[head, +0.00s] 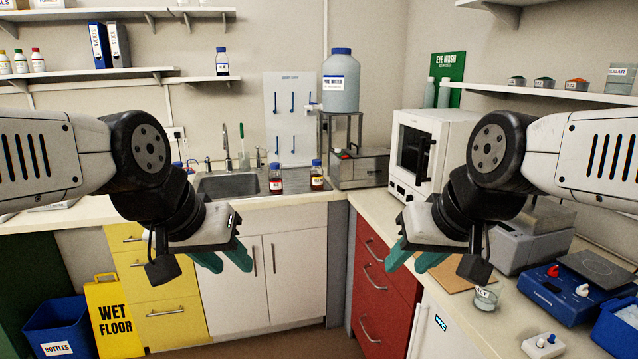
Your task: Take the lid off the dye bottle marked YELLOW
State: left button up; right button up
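Two small dark bottles with blue lids stand upright on the drainer right of the sink. The right one (317,178) has a label with a yellowish band, and the left one (276,182) a reddish label; the print is too small to read. The lid (317,163) is on the yellowish-label bottle. My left gripper (233,262) is in front of the white cupboards, lower left of the bottles and apart from them. My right gripper (409,264) is in front of the red drawers, lower right of them. Both have teal fingers spread apart with nothing between them.
A sink (222,185) with taps lies left of the bottles, and a grey metal box (361,170) stands right of them. The counter front before the bottles is clear.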

aim_at(316, 173)
jog(key=i+j, duration=0.1)
jog(key=i, duration=0.5)
jog(key=i+j, duration=0.1)
jog(key=i, duration=0.5)
jog(key=i+j+z, duration=0.1)
jog(key=i, duration=0.5)
